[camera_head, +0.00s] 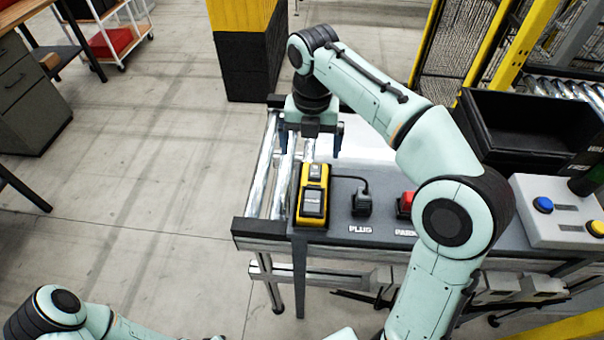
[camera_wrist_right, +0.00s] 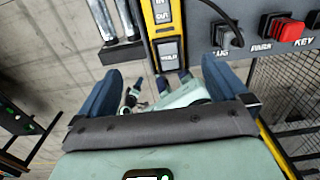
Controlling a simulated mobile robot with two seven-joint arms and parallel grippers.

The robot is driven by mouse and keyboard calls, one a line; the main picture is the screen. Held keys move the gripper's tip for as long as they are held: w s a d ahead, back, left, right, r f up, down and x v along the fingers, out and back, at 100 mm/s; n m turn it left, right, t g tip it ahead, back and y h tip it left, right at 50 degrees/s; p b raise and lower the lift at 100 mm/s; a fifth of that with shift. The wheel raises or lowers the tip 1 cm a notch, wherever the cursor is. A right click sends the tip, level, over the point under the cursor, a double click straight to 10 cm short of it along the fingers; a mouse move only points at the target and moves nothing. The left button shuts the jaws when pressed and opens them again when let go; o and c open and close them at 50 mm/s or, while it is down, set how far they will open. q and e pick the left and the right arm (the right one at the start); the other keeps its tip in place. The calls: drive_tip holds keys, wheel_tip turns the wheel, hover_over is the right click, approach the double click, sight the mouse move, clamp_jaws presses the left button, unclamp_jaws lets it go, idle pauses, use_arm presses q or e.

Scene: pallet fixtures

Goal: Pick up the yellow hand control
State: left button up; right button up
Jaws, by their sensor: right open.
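The yellow hand control (camera_head: 313,193), with black buttons, lies on the left end of the grey fixture panel. A black cable runs from its side towards the plug. My right gripper (camera_head: 311,150) is open and empty behind the hand control, pointing down. In the right wrist view the hand control (camera_wrist_right: 163,22) shows ahead of the gap between the two blue fingers of the right gripper (camera_wrist_right: 162,72), not between them. Part of it is cut off by the top edge there. My left arm shows at the lower left in the head view, but its gripper is out of view.
The black plug (camera_head: 362,202) and a red block (camera_head: 406,204) stand right of the hand control. A black bin (camera_head: 520,125) and a button box (camera_head: 560,212) are further right. Metal rollers (camera_head: 262,180) lie left of it. The floor left is clear.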

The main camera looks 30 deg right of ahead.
drive_tip(key=b, duration=0.2)
hover_over(313, 187)
drive_tip(key=f, duration=0.7)
drive_tip(key=shift+s+a+f, duration=0.15)
drive_tip(key=shift+s+a, duration=0.05)
drive_tip(key=shift+w+f, duration=0.25)
drive_tip(key=shift+f, duration=0.25)
drive_tip(key=f, duration=0.4)
drive_tip(key=shift+s+d+f+b, duration=0.25)
drive_tip(key=shift+f+b, duration=0.15)
use_arm(q)
drive_tip(key=s+f, duration=0.4)
drive_tip(key=s, duration=0.1)
use_arm(e)
drive_tip(key=shift+w, duration=0.1)
drive_tip(key=shift+c, duration=0.9)
drive_tip(key=c, duration=1)
drive_tip(key=shift+c, duration=1)
drive_tip(key=shift+r, duration=0.1)
use_arm(q)
drive_tip(key=shift+w+r, duration=0.1)
use_arm(e)
drive_tip(key=shift+r, duration=0.1)
